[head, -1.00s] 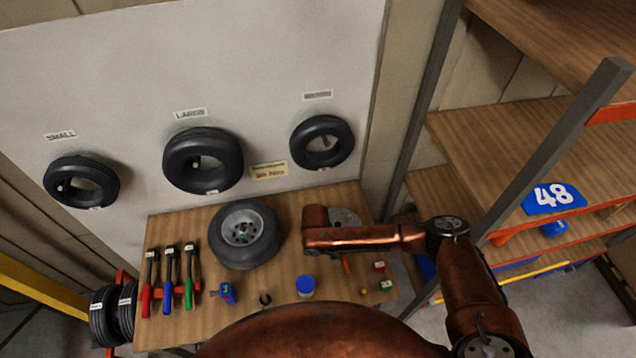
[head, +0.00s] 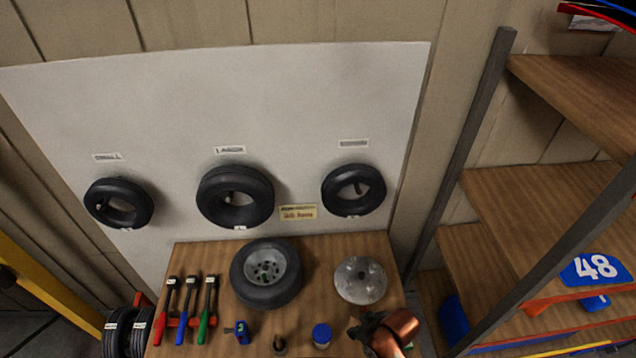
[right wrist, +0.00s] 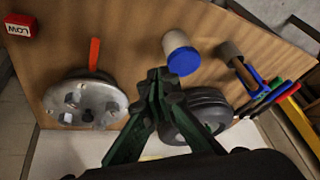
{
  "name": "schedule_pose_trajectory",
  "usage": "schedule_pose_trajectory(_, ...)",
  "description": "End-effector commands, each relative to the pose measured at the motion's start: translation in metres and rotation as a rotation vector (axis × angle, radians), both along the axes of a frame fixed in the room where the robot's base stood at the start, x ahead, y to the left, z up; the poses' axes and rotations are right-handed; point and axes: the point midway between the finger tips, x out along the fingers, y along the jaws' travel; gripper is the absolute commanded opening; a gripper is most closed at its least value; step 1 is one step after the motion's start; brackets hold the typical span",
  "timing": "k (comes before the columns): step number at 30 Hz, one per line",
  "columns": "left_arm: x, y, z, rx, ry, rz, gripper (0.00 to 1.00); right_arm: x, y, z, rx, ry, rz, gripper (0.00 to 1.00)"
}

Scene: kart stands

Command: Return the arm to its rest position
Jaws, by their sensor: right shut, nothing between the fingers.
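My right gripper (head: 366,326) shows at the bottom of the head view, over the front right part of the workbench (head: 320,265), with my copper-coloured wrist behind it. In the right wrist view its dark green fingers (right wrist: 158,76) are closed together with nothing between them. They are in front of a wheel with a black tyre (right wrist: 205,112), between a silver metal disc (right wrist: 85,103) and a blue-capped container (right wrist: 182,58). My left gripper is not in view.
Red, blue and green-handled tools (head: 187,310) lie at the bench's left, near the wheel (head: 266,274). Several tyres (head: 236,196) hang on the white board (head: 300,100).

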Motion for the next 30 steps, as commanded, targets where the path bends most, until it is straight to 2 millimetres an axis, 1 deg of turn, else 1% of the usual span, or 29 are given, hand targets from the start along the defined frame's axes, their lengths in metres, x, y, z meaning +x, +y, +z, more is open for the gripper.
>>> schedule_pose_trajectory(1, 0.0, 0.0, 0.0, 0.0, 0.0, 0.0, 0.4, -0.013, -0.03, -0.002, 0.002, 0.009, -0.106, 0.0)
schedule_pose_trajectory(2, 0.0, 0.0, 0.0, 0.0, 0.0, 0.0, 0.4, -0.019, -0.048, -0.002, -0.004, 0.009, -0.164, 0.0)
schedule_pose_trajectory(3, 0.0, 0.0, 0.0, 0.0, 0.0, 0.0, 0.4, -0.028, -0.072, -0.002, -0.017, 0.011, -0.235, 0.0)
schedule_pose_trajectory(6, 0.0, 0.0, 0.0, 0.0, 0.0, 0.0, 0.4, -0.05, -0.119, -0.001, -0.049, 0.016, -0.375, 0.0)
schedule_pose_trajectory(10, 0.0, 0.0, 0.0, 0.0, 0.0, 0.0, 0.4, -0.077, -0.165, 0.0, -0.094, 0.023, -0.5, 0.0)
schedule_pose_trajectory(15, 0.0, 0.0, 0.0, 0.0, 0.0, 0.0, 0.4, -0.11, -0.209, 0.005, -0.149, 0.032, -0.623, 0.0)
schedule_pose_trajectory(20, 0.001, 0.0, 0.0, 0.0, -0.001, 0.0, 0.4, -0.141, -0.246, 0.01, -0.204, 0.044, -0.721, 0.0)
schedule_pose_trajectory(21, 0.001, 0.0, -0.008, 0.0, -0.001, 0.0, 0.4, -0.133, -0.242, -0.01, -0.198, 0.047, -0.709, 0.0)
schedule_pose_trajectory(26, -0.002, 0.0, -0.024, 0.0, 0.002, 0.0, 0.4, -0.124, -0.24, -0.063, -0.199, 0.062, -0.699, 0.0)
schedule_pose_trajectory(29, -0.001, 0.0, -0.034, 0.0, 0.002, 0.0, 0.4, -0.12, -0.239, -0.1, -0.2, 0.073, -0.694, 0.0)
schedule_pose_trajectory(30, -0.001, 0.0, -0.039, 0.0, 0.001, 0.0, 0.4, -0.119, -0.239, -0.116, -0.2, 0.077, -0.692, 0.0)
